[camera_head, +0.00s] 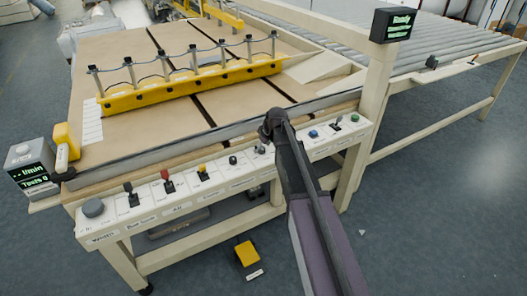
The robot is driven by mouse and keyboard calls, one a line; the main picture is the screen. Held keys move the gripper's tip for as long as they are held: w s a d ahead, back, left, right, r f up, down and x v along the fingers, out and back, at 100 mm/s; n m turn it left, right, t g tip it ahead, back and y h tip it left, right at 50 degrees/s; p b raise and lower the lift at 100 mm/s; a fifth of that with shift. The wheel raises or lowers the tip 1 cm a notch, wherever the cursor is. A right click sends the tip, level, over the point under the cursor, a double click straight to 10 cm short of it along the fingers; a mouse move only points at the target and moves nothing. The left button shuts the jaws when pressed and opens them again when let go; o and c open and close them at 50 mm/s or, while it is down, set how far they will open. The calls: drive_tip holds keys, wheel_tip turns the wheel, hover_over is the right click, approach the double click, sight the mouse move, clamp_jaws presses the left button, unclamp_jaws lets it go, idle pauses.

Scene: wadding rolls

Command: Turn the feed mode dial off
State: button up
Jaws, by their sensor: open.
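A white control panel (190,193) runs along the front of the machine table. It carries a large grey knob (93,207), several levers and buttons, and a small black knob (233,160). The labels are too small to read, so I cannot tell which control is the feed mode dial. My dark arm reaches up from the bottom and crosses the panel right of its middle. My gripper (267,131) is at its far end, above the panel and close to a small grey control (262,148). It is open; its fingers are hard to make out. My arm hides part of the panel.
A yellow bar (190,84) with upright posts lies across the table. A post with a lit display (394,24) stands at the right, before a roller conveyor (450,50). A second display (33,176) is at the left. A yellow pedal (247,253) lies on the floor.

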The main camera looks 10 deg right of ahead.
drive_tip(key=shift+w+f, duration=0.1)
drive_tip(key=shift+f, duration=0.2)
clamp_jaws()
